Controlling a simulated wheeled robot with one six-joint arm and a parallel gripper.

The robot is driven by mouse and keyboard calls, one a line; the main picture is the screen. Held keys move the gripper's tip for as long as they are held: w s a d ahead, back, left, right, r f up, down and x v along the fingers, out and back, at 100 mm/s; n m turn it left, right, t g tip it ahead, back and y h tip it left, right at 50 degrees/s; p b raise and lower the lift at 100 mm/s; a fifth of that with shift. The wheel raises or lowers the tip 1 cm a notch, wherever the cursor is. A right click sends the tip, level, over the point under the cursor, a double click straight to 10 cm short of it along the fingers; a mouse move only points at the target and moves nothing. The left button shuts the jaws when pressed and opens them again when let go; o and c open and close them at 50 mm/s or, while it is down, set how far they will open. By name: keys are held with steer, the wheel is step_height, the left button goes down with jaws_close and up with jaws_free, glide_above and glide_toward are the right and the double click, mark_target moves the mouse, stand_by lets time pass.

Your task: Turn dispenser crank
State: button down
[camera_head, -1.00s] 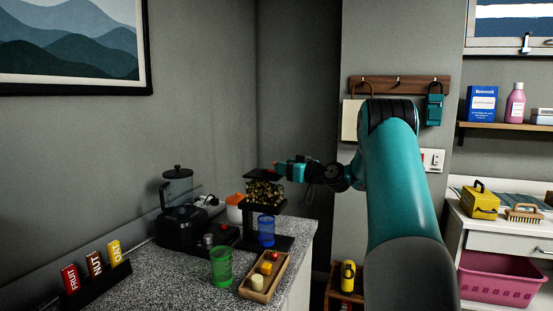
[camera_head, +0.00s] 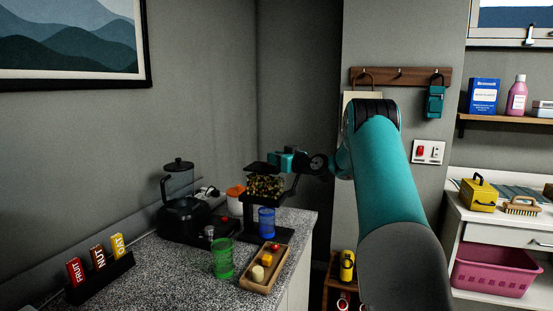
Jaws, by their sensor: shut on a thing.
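The dispenser (camera_head: 265,187) stands at the far end of the counter, with a clear hopper of mixed brown and yellow pieces under a dark lid. A blue cup (camera_head: 266,222) stands at its base. My gripper (camera_head: 278,161) is at the hopper's upper right, its teal body level with the lid. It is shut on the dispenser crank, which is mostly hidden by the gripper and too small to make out. A thin dark part (camera_head: 293,186) shows just below the gripper, right of the hopper.
On the speckled counter (camera_head: 165,275) are a black blender (camera_head: 182,215), a green cup (camera_head: 222,258), a wooden tray (camera_head: 254,287) with small blocks, and a rack with FRUIT, NUT and OAT tags (camera_head: 100,281). The wall is close behind.

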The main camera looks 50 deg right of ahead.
mark_target(265, 169)
steer(key=shift+a, duration=0.1)
